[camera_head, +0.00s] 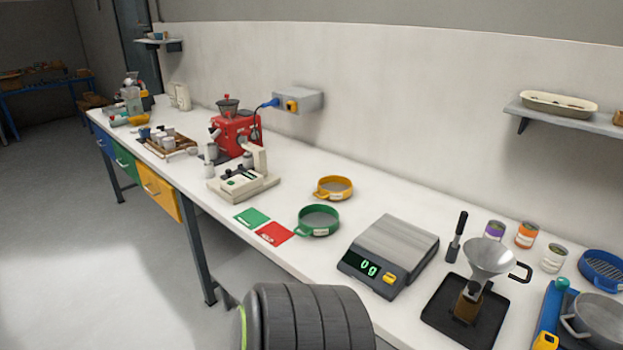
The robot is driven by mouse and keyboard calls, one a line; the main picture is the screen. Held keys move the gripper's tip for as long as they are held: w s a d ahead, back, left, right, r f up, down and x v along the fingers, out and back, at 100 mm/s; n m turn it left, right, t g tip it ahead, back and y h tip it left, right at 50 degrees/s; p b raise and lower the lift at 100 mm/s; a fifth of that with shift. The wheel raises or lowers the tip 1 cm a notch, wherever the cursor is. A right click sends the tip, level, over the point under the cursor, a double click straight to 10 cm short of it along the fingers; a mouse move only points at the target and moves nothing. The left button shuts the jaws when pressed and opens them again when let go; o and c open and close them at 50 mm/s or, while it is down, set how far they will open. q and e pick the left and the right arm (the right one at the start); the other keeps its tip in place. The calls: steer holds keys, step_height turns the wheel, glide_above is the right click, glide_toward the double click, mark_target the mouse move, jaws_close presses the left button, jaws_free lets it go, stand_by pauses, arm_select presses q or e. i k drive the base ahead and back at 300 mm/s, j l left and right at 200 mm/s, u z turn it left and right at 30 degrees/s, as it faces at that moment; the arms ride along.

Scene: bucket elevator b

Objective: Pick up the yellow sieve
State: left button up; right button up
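The yellow sieve (334,188) is a round shallow pan with a grey mesh. It sits flat on the white bench, towards the wall, and a small handle sticks out to its left. The green sieve (319,221) stands just in front of it, with a small gap that I cannot judge exactly. A dark ribbed part of my own body fills the bottom centre. Neither of my grippers shows in the head view.
A scale (390,255) reading 0 g stands right of the sieves. A cream device (243,183) and a red machine (235,132) stand left. Green (251,217) and red (274,233) cards lie in front. A funnel (489,256) stands on a black tray (437,309) at right.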

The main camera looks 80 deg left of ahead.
mark_target(330, 188)
steer(key=u, duration=2.5)
steer(key=z, duration=1.65)
steer(key=u, duration=1.65)
steer(key=i+j, duration=0.1)
steer(key=i, duration=0.2)
steer(key=i+j, duration=0.15)
steer(key=i, duration=0.15)
